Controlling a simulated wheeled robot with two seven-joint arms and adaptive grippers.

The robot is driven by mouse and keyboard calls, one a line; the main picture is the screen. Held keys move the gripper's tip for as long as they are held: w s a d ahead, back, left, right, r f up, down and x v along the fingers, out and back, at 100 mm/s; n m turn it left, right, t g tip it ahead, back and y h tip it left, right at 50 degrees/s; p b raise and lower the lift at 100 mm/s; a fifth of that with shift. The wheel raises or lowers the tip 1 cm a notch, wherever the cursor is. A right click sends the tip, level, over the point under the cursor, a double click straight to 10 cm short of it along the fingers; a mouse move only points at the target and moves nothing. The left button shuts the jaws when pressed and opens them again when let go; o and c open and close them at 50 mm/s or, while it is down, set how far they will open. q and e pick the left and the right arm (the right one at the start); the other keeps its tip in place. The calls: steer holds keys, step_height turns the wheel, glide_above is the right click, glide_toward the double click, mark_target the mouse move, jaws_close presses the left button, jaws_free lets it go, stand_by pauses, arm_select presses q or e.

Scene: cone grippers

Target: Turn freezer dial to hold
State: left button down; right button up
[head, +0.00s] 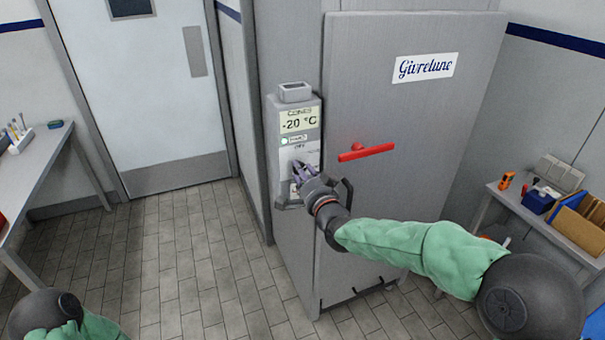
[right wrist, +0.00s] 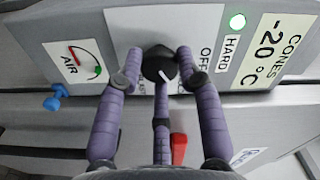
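The freezer dial (right wrist: 157,62) is a black knob with a white pointer mark on a pale plate beside the word OFF. Some of the plate's lettering is hidden behind my fingers. My right gripper (right wrist: 160,60) has three purple fingers curled in around the dial, with tips at its sides and one from below. They appear to touch it. In the head view my right gripper (head: 298,168) is at the grey control panel (head: 313,112) and covers the dial. My left gripper is out of view.
The display (head: 299,122) reads -20 °C; a green lamp (right wrist: 237,20) is lit by HARD. An AIR gauge (right wrist: 80,62) and blue valve (right wrist: 57,98) sit nearby. A red handle (head: 366,151) sticks out from the freezer door (head: 420,100). Tables stand left and right; floor is clear.

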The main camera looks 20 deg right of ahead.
steer(key=o, duration=0.4)
steer(key=s, duration=0.8)
steer(key=s+d, duration=0.1)
steer(key=s, duration=0.3)
steer(key=shift+f, duration=0.1)
steer(key=s+a+f+n+g, duration=0.1)
steer(key=a+f+g, duration=0.15)
steer(key=f, duration=0.75)
steer(key=s+a+f+n+g+y, duration=0.1)
steer(key=f+n+g, duration=0.15)
steer(key=f, duration=0.65)
steer(key=s+a+f+n+g, duration=0.15)
steer(key=f+g, duration=0.25)
steer(key=f, duration=0.6)
steer(key=s+a+f+n+g, duration=0.1)
steer(key=s+a+f+g, duration=0.1)
steer(key=s+f, duration=0.4)
steer(key=s+a+f+n+g+y, duration=0.1)
steer(key=s+a+f+g, duration=0.1)
steer(key=s+f, duration=0.5)
steer(key=s+a+f+n+g, duration=0.1)
steer(key=s+a+f+g, duration=0.2)
steer(key=s+f, duration=0.3)
steer(key=shift+s+f+n+g, duration=0.15)
steer(key=shift+f+g, duration=0.25)
steer(key=shift+f, duration=0.25)
steer(key=shift+s+f+n+g, duration=0.15)
steer(key=shift+f+g, duration=0.25)
steer(key=shift+f, duration=0.2)
